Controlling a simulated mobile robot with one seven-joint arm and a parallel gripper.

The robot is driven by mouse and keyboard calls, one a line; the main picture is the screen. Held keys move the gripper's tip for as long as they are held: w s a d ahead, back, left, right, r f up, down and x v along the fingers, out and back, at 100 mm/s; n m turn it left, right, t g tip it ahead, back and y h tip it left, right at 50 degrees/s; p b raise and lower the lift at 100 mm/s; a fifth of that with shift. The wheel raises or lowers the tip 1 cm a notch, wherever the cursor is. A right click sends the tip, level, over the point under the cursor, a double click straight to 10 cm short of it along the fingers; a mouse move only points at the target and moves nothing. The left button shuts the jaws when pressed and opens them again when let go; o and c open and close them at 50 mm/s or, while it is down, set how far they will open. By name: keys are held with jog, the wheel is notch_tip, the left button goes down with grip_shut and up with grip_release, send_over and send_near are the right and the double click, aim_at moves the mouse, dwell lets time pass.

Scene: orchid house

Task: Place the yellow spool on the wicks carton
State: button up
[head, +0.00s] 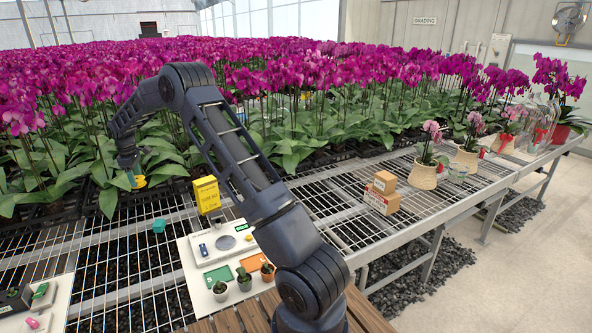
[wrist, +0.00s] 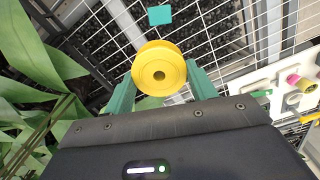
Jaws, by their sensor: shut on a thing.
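The yellow spool (wrist: 160,66) is held between the two green fingers of my gripper (wrist: 161,84), its round face and dark centre hole toward the wrist camera. In the head view the spool (head: 140,181) shows small at the left, with my gripper (head: 131,176) shut on it above the wire bench, beside the orchid leaves. Two brown cartons are stacked on the bench right of my arm: a small upper one (head: 385,182) on a wider lower one (head: 381,201) with a red-and-white label. A yellow box (head: 207,195) stands left of my arm. I cannot read which is the wicks carton.
A teal block (head: 159,226) lies on the mesh below the spool; it also shows in the wrist view (wrist: 160,15). A white board (head: 196,262) holds a scale, coloured cards and small pots. Dense orchids line the back. Potted orchids (head: 425,175) stand right of the cartons.

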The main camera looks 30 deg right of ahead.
jog(key=w+d+r+m, duration=0.2)
jog(key=d, duration=1.3)
jog(key=w+d+r+m, duration=0.2)
jog(key=d, duration=1.2)
jog(key=w+d+r+m, duration=0.1)
jog(key=d+m, duration=0.1)
jog(key=d, duration=1.3)
jog(key=s+d+r+m, duration=0.1)
jog(key=s+d, duration=0.2)
jog(key=d, duration=0.6)
jog(key=s+d+r+m, duration=0.2)
jog(key=s+d, duration=0.1)
jog(key=d, duration=0.6)
jog(key=s+d+r+m, duration=0.1)
jog(key=s+d, duration=0.2)
jog(key=d, duration=0.6)
notch_tip(320, 180, up, 5)
jog(key=m, duration=0.7)
send_over(386, 175)
jog(key=f, duration=1.9)
jog(key=shift+w+d+f, duration=0.1)
jog(key=shift+w+f, duration=0.1)
jog(key=shift+f, duration=0.1)
jog(key=shift+f, duration=0.1)
